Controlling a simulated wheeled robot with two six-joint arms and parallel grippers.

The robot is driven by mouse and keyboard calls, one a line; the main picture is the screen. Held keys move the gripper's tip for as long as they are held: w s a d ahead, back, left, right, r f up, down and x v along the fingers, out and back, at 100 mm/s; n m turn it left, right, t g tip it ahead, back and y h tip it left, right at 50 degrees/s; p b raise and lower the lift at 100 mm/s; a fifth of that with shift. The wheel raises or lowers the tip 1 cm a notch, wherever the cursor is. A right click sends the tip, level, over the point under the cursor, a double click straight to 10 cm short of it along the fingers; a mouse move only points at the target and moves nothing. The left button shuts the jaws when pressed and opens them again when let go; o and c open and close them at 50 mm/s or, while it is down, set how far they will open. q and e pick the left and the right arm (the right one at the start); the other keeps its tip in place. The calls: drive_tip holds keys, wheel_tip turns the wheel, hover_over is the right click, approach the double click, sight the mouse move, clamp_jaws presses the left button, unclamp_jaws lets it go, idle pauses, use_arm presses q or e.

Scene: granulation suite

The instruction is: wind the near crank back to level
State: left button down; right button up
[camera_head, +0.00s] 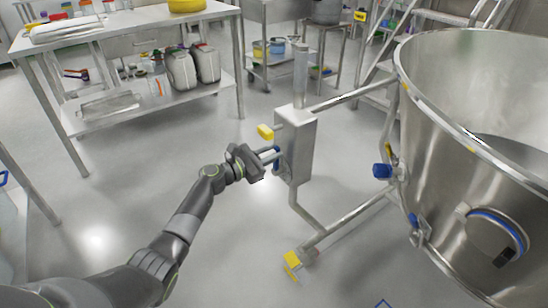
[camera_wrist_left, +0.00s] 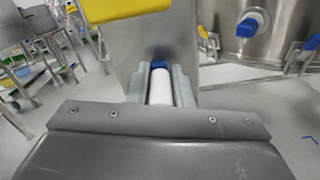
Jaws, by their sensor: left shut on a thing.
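The near crank shows a blue arm (camera_head: 277,160) on the side of a steel box post (camera_head: 299,150). Its pale grip (camera_wrist_left: 160,90) lies between the two fingers of my left gripper (camera_head: 266,157) in the left wrist view, with the blue end (camera_wrist_left: 159,65) just beyond. The left gripper (camera_wrist_left: 160,88) is shut on this grip, beside the post. The fingers hide part of the crank, so I cannot tell its exact angle. A yellow block (camera_head: 265,132) sticks out of the post just above the gripper. My right gripper is out of view.
A large steel bowl (camera_head: 480,130) on a tubular frame stands to the right, with a blue knob (camera_head: 382,171). A yellow foot (camera_head: 292,262) sits at the frame's lower end. A steel table (camera_head: 130,40) with containers stands back left. Floor left of the post is clear.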

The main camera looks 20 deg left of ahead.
use_arm(q)
drive_tip(key=shift+w+a+r, duration=0.15)
drive_tip(key=shift+w+a, duration=0.05)
drive_tip(key=shift+a, duration=0.1)
drive_tip(key=shift+a, duration=0.15)
drive_tip(key=c, duration=1.3)
unclamp_jaws()
drive_tip(key=shift+w+a, duration=0.1)
